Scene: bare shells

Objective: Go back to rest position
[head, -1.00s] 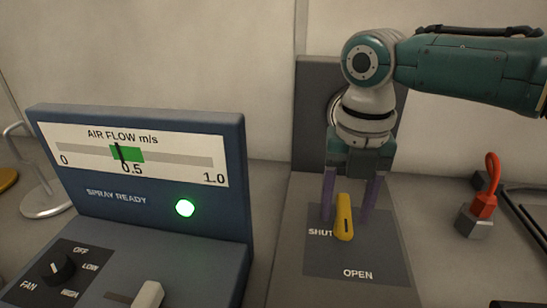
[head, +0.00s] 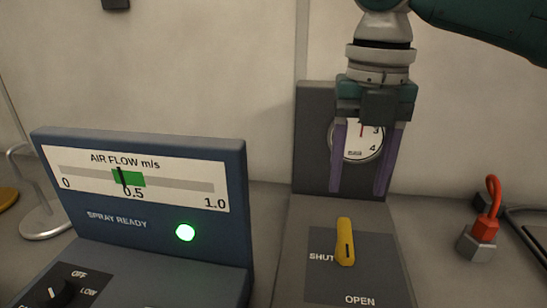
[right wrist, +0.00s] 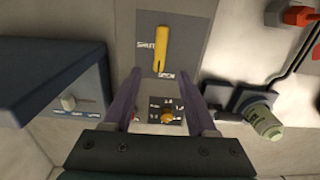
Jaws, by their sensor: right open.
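My right gripper (head: 362,190) is open and empty in the head view. Its two purple fingers point down in front of the round dial gauge (head: 358,142), above and behind the yellow valve handle (head: 345,242). The handle stands free of the fingers on a grey plate (head: 325,285) marked SHUT and OPEN. In the right wrist view the fingers (right wrist: 159,100) are spread apart, with the yellow handle (right wrist: 161,50) beyond them and nothing between them in contact. My left gripper is not in view.
A blue panel (head: 240,220) on the left shows air flow near 0.5 in the green band. Its SPRAY READY lamp (head: 185,232) glows green. A green-capped cylinder (right wrist: 263,122) shows in the right wrist view.

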